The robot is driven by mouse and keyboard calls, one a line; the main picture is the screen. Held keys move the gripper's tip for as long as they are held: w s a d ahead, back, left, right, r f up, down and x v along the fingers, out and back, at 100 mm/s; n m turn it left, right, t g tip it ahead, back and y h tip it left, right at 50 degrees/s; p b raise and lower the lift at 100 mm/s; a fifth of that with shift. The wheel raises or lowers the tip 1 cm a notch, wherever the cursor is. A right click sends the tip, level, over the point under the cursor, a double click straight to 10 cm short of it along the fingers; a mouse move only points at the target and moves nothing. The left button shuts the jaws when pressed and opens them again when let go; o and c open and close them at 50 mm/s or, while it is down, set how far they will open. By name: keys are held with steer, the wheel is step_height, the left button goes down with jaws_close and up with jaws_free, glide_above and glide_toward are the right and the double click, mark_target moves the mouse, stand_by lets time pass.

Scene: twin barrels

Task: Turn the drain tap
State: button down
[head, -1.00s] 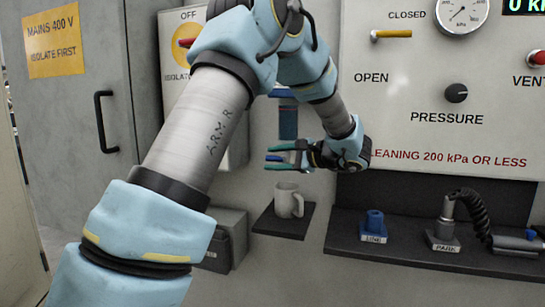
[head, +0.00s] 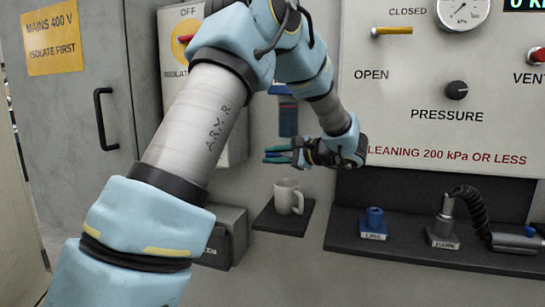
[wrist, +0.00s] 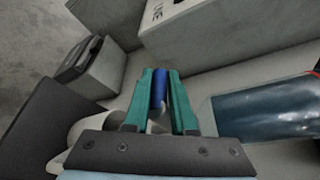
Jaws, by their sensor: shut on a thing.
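My gripper (head: 275,155) is in the middle of the head view, in front of the wall below the hanging blue cylinder. In the wrist view my gripper's two teal fingers (wrist: 160,100) are shut on a blue handle (wrist: 159,88), which shows between them. The handle looks like the drain tap's, but no label for it is readable. Its lower part and mounting are hidden by the fingers and the gripper body.
A white mug (head: 287,196) stands on a small dark shelf (head: 268,222) just below my gripper. The blue cylinder (head: 288,118) hangs close above it and also shows in the wrist view (wrist: 265,110). A tool shelf (head: 400,257) lies to the right.

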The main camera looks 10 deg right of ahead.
steer(key=shift+f+b, duration=0.15)
steer(key=shift+b, duration=0.35)
steer(key=shift+d+m+t+y+b, duration=0.1)
steer(key=shift+m+t+y+b, duration=0.2)
steer(key=shift+t+y+b, duration=0.3)
steer(key=shift+s+d+r+m+t+y+b, duration=0.1)
steer(key=shift+r+m+t+y+b, duration=0.15)
steer(key=shift+t+y+b, duration=0.25)
steer(key=shift+r+m+t+y+b, duration=0.1)
steer(key=shift+m+t+y+b, duration=0.25)
steer(key=shift+b, duration=0.2)
steer(key=shift+s+d+r+m+t+y+b, duration=0.1)
steer(key=shift+r+m+t+y+b, duration=0.15)
steer(key=shift+t, duration=0.3)
steer(key=shift+r+m+t+y+b, duration=0.15)
steer(key=shift+t+y+b, duration=0.15)
steer(key=shift+t, duration=0.2)
steer(key=shift+s+d+r+m+t+y, duration=0.15)
steer(key=shift+r+m+t+y, duration=0.15)
steer(key=shift+m+t, duration=0.4)
steer(key=shift+w+d+r+m+t+y, duration=0.15)
steer(key=shift+m+t+y, duration=0.2)
steer(key=shift+t, duration=0.55)
steer(key=shift+s, duration=0.15)
steer(key=c, duration=0.8)
jaws_free()
steer(key=shift+c, duration=0.2)
steer(key=shift+o, duration=0.4)
steer(key=shift+r, duration=0.15)
